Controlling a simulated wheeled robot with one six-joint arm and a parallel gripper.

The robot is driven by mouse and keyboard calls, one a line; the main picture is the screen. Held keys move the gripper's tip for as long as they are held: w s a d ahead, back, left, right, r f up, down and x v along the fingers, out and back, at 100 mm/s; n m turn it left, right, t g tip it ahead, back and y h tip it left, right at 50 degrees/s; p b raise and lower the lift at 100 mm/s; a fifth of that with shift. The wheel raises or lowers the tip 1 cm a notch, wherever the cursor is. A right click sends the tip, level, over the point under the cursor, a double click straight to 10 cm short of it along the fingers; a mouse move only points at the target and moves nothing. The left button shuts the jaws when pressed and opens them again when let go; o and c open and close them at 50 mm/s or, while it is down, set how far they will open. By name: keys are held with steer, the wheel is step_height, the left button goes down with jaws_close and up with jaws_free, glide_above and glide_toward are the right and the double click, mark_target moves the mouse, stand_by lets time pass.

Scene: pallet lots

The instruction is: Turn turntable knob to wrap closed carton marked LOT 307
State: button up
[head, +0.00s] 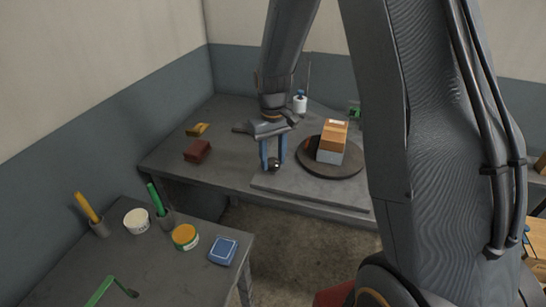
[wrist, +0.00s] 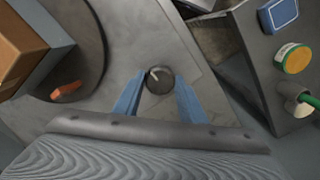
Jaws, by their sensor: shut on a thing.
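A brown carton (head: 332,136) with a pale label on its top stands upright on the round dark turntable (head: 350,171). Its lower part looks grey, and I cannot read any lot number. The carton (wrist: 18,42) and turntable (wrist: 93,40) also show at left in the wrist view. A dark round knob with a pale pointer line (wrist: 160,80) sits on the grey base plate (head: 305,192) beside the turntable. My gripper (head: 273,164) points down with its blue fingers shut on the knob, one on each side; the wrist view shows the fingers (wrist: 160,92) around it.
An orange piece (wrist: 67,90) lies near the turntable's edge. A red-brown block (head: 197,150), a yellow item (head: 198,129) and a white bottle (head: 300,103) stand on the same bench. A nearer table holds tubs, pen cups and a blue box (head: 223,250).

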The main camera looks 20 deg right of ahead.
mark_target(273, 161)
steer(key=n, duration=0.4)
steer(key=shift+p, duration=0.3)
steer(key=shift+n, duration=1.9)
steer(key=shift+n, duration=0.3)
steer(key=o, duration=1.1)
steer(key=shift+c, duration=0.2)
steer(key=shift+r, duration=0.1)
steer(key=shift+r+b, duration=0.85)
steer(key=shift+r, duration=2.95)
